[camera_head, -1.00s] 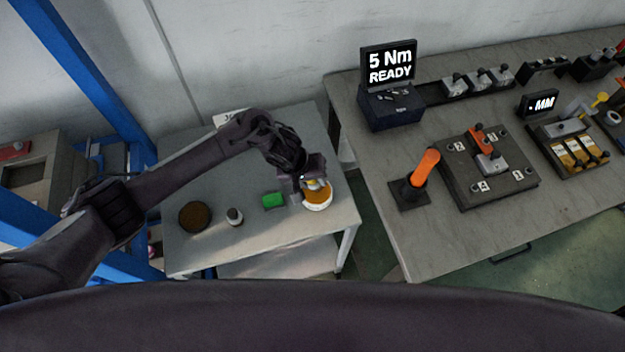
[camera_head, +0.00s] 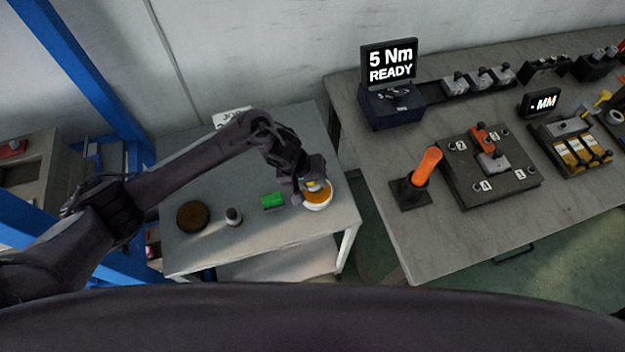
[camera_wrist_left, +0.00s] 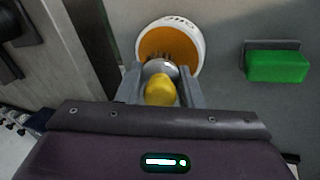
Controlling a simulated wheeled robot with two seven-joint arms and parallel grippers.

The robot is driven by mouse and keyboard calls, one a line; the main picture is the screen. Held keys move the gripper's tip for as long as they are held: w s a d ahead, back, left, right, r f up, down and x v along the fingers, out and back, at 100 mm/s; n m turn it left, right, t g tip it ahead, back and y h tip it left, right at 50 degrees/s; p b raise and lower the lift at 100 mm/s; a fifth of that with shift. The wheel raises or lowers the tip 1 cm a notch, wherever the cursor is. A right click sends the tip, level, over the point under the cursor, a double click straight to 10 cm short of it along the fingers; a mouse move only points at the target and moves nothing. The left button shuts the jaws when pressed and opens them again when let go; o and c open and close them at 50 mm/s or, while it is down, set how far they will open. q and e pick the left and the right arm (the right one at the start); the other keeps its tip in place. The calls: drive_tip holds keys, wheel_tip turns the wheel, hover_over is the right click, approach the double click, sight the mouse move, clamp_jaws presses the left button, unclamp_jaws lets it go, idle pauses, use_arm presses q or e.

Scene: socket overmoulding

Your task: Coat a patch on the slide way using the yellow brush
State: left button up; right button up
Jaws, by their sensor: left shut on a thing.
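My left gripper (camera_head: 312,180) is over the right part of the small side table. In the left wrist view my left gripper (camera_wrist_left: 160,82) is shut on the yellow brush (camera_wrist_left: 160,90), whose rounded yellow end faces the camera. The brush's dark bristles point at a white round tub (camera_wrist_left: 200,54) with an orange-brown filling; I cannot tell whether they touch it. The tub (camera_head: 318,204) also shows in the head view, just under the gripper. I cannot make out the slide way for certain. My right gripper is not in view.
The grey workbench (camera_head: 440,235) at right holds an orange-handled tool (camera_head: 426,166) and fixtures. A blue frame stands left.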

use_arm(q)
drive_tip(key=shift+f, duration=0.55)
idle(0.4)
drive_tip(key=shift+s+f, duration=0.1)
drive_tip(key=shift+f, duration=0.05)
idle(1.8)
wheel_tip(320, 180, up, 7)
drive_tip(key=p, duration=0.8)
drive_tip(key=shift+p, duration=0.4)
idle(0.5)
